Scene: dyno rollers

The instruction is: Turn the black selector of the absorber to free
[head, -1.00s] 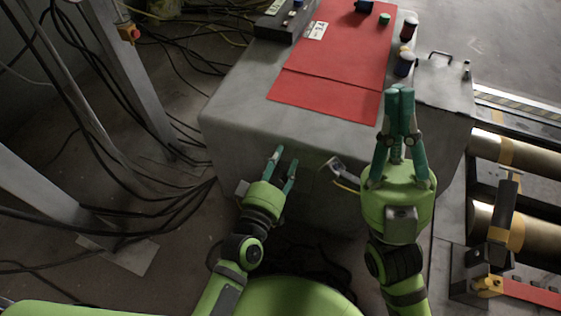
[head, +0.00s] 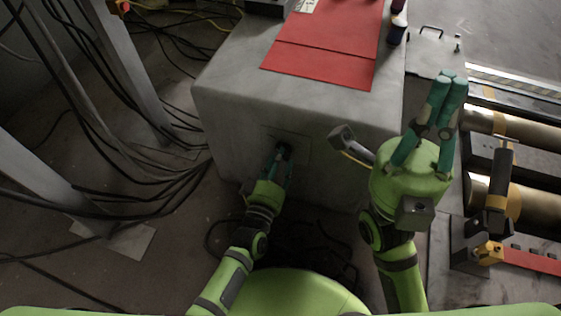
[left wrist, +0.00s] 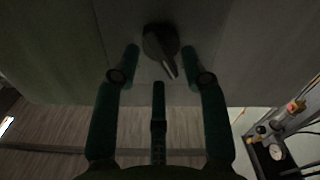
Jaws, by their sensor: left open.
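The black selector (left wrist: 160,45) sits on the absorber's grey face in the left wrist view. Its pointed lever slants down and slightly right. In the head view the selector (head: 284,149) is a small dark knob on a square plate on the front of the grey block (head: 225,110), partly hidden by my left gripper. My left gripper (left wrist: 161,55) is open, with one finger on each side of the selector; I cannot tell whether they touch it. My right gripper (head: 453,76) has its fingertips together and holds nothing visible, at the block's right.
A red folder (head: 325,50) and dark bottles (head: 397,25) lie on top of the block. Large rollers (head: 490,190) stand at the right. Black cables (head: 150,185) run across the floor at left. A small grey part with a yellow strip (head: 345,138) shows between the grippers.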

